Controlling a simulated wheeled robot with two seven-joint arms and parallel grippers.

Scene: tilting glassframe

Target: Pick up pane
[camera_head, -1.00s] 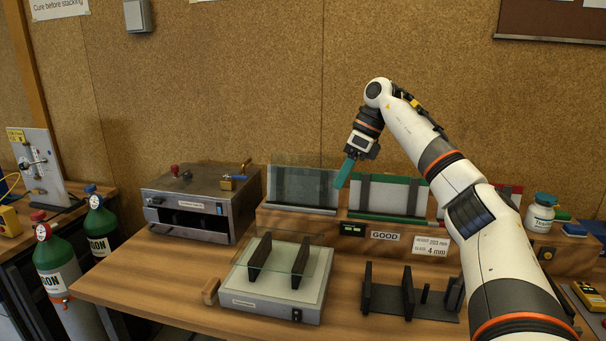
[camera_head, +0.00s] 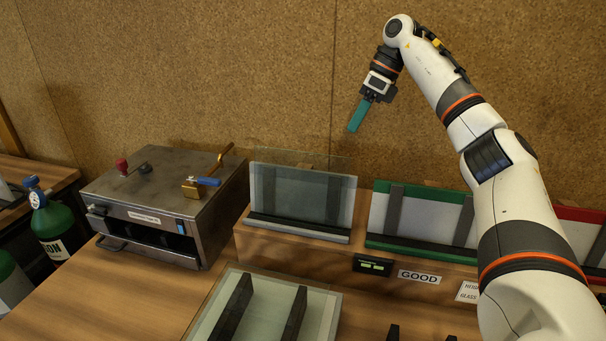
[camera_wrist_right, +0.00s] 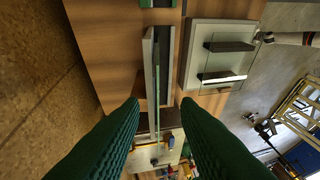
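A clear glass pane (camera_head: 347,160) stands upright at the grey rack (camera_head: 298,228), its faint top edge above the rack's back plate. In the right wrist view the pane (camera_wrist_right: 157,75) shows nearly edge-on. My right gripper (camera_head: 358,115) is above and to the right of this pane in the head view, apart from it. Its teal fingers point down. In the right wrist view the fingers (camera_wrist_right: 160,115) are spread wide with nothing held. A second glass sheet (camera_head: 268,300) lies over two dark bars on a low fixture. My left gripper is not seen.
A metal oven-like box (camera_head: 150,215) with a brass lever stands left of the grey rack. A green rack (camera_head: 420,247) stands to its right, and a red rack (camera_head: 585,215) is partly behind my arm. The cork wall (camera_head: 250,70) rises close behind the racks.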

